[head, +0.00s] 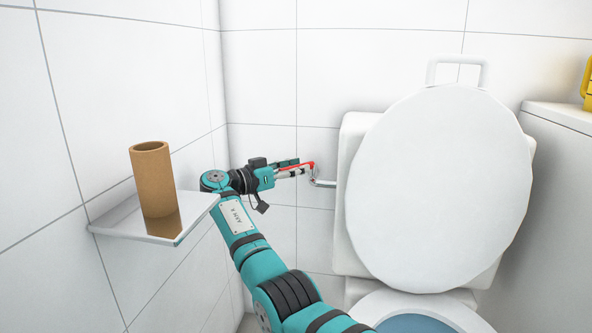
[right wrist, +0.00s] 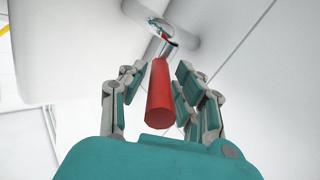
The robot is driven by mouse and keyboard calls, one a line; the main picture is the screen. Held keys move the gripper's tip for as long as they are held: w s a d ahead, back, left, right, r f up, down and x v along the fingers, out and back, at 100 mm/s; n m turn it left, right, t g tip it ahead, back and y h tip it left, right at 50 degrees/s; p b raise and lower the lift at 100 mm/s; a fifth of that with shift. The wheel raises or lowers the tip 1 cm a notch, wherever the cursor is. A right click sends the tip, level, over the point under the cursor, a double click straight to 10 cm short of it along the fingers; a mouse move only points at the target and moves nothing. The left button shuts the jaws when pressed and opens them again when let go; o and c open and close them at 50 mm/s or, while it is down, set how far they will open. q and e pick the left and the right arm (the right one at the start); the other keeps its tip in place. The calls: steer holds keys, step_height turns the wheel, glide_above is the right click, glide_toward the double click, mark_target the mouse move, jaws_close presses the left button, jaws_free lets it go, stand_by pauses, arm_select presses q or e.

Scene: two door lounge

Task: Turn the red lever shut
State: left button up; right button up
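The red lever (head: 310,165) sits on a metal pipe (head: 323,184) at the wall, left of the toilet tank. In the right wrist view the lever (right wrist: 160,97) points toward the camera, its far end joining a shiny metal fitting (right wrist: 158,27). My right gripper (head: 291,169) is at the lever. In the right wrist view its fingers (right wrist: 158,78) are spread on both sides of the lever, with a gap showing on the left; contact on the right is hard to tell. My left gripper is in neither view.
The white toilet with its raised lid (head: 440,190) stands just right of the lever. A small shelf (head: 120,222) with a cardboard tube (head: 154,180) juts from the left wall beside my right arm. A yellow object (head: 587,88) sits on a ledge (head: 560,116) at right.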

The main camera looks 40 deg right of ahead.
steer(key=shift+o, duration=0.9)
step_height(320, 180, up, 10)
steer(key=shift+c, duration=0.2)
